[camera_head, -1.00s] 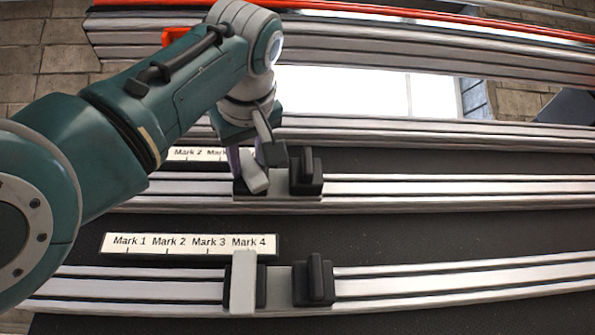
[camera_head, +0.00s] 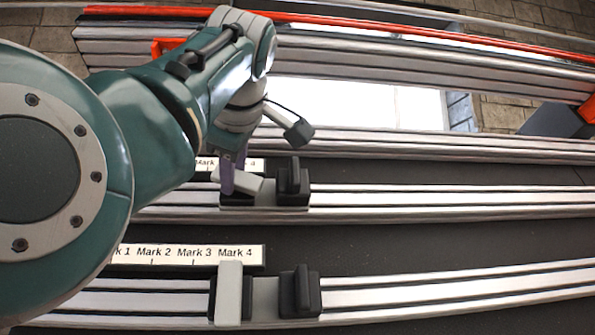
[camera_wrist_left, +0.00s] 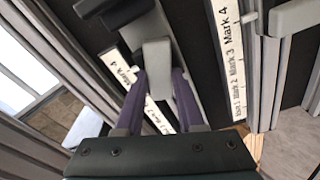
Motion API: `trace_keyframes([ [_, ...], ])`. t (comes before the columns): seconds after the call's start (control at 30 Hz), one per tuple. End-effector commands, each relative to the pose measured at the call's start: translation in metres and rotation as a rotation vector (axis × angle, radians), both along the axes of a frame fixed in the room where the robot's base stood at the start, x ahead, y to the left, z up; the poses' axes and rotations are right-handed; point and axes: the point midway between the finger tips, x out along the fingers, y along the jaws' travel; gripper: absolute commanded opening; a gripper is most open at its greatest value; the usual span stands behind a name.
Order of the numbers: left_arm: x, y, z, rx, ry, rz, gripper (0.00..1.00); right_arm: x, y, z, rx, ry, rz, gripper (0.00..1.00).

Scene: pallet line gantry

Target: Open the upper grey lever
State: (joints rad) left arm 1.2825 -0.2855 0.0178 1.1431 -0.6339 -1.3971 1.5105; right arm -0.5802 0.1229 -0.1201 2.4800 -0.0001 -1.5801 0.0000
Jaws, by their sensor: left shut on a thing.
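The upper grey lever (camera_head: 243,183) sits on a carriage on the upper rail, beside a black block (camera_head: 293,186). It is tilted over to the left in the head view. My left gripper (camera_head: 232,176) is shut on the lever, its purple fingers on either side of the lever's free end. In the left wrist view the lever (camera_wrist_left: 157,56) runs in between the two fingers. The arm and wrist hide part of the upper mark strip. My right gripper is not in view.
On the lower rail (camera_head: 430,293) a second grey lever (camera_head: 229,292) stands upright beside a black block (camera_head: 300,293). A mark strip (camera_head: 205,255) lies above it. A thick rail with a red edge (camera_head: 400,32) crosses behind my arm.

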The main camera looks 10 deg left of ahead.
Motion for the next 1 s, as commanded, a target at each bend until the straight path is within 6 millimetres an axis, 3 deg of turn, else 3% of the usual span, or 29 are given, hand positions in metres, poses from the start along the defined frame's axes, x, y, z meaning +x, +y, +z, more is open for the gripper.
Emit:
trace_keyframes([
  [0.53, -0.0003, 0.0005, 0.0003, -0.024, -0.007, 0.015, 0.00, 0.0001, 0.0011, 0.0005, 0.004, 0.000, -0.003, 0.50],
  [0.57, -0.0003, 0.0005, 0.0003, -0.024, -0.007, 0.015, 0.38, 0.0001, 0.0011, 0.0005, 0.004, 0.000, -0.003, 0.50],
  [0.8, -0.0002, 0.0004, 0.0002, -0.022, -0.007, 0.013, 0.65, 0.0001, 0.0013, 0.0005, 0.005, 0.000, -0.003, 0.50],
  [1.0, -0.0001, 0.0003, 0.0000, -0.022, -0.007, 0.013, 0.68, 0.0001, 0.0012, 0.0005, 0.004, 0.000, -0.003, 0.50],
])
